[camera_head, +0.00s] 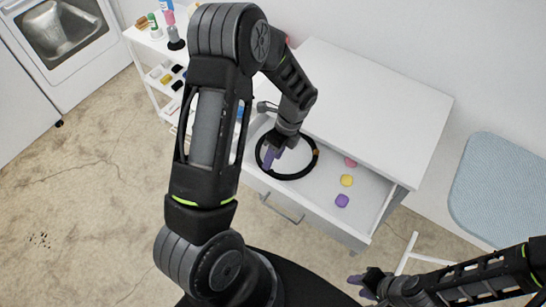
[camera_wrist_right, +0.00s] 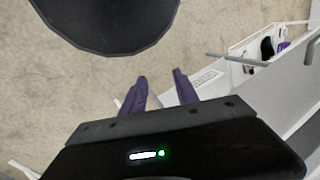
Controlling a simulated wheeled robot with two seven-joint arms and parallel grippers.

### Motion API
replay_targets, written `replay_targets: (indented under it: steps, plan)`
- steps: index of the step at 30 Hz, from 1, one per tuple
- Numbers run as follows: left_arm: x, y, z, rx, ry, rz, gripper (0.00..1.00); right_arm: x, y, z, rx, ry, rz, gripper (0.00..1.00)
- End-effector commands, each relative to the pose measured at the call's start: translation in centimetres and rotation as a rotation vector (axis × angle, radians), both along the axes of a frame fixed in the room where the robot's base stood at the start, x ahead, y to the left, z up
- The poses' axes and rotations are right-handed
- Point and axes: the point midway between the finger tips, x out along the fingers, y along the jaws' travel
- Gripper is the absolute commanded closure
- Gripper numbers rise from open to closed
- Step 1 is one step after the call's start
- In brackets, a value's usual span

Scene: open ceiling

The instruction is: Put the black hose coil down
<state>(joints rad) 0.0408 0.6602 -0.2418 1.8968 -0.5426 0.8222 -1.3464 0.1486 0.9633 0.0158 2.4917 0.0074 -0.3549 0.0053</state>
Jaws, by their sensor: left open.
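The black hose coil (camera_head: 292,178) is a ring lying in the left part of the open white drawer (camera_head: 325,205). A small orange-brown patch shows on its right side. My left gripper (camera_head: 271,157), with purple fingers, points down at the coil's left side, over or just inside the ring. Its jaws are open; whether a finger touches the coil cannot be told. My right gripper (camera_head: 362,284) is at the lower right, away from the drawer. In the right wrist view its two purple fingers (camera_wrist_right: 161,88) stand apart with nothing between them.
A pink item (camera_head: 350,162), a yellow item (camera_head: 346,180) and a purple item (camera_head: 342,200) lie in the drawer's right part. The white cabinet top (camera_head: 385,95) is bare. A shelf cart (camera_head: 150,42) with bottles stands at the left. A blue-grey seat (camera_head: 500,190) is at right.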

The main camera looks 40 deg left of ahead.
Motion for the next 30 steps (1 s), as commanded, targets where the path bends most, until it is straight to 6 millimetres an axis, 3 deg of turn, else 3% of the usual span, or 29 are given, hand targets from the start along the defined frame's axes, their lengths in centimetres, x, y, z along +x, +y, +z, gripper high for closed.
replay_targets:
  steps: [12, 18, 30]
  plan:
    - [2.1, -1.2, 7.4, 0.000, -0.006, -0.001, 0.57, 0.1, 0.1, -1.0, 0.002, -0.004, 0.001, 0.64]
    - [2.7, -1.6, 10.2, 0.000, -0.003, 0.000, 0.57, 0.2, 0.1, -1.2, 0.003, -0.005, 0.001, 0.64]
    - [2.8, -1.7, 11.0, 0.000, 0.000, 0.000, 0.57, 0.2, 0.1, -1.2, 0.003, -0.005, 0.001, 0.64]
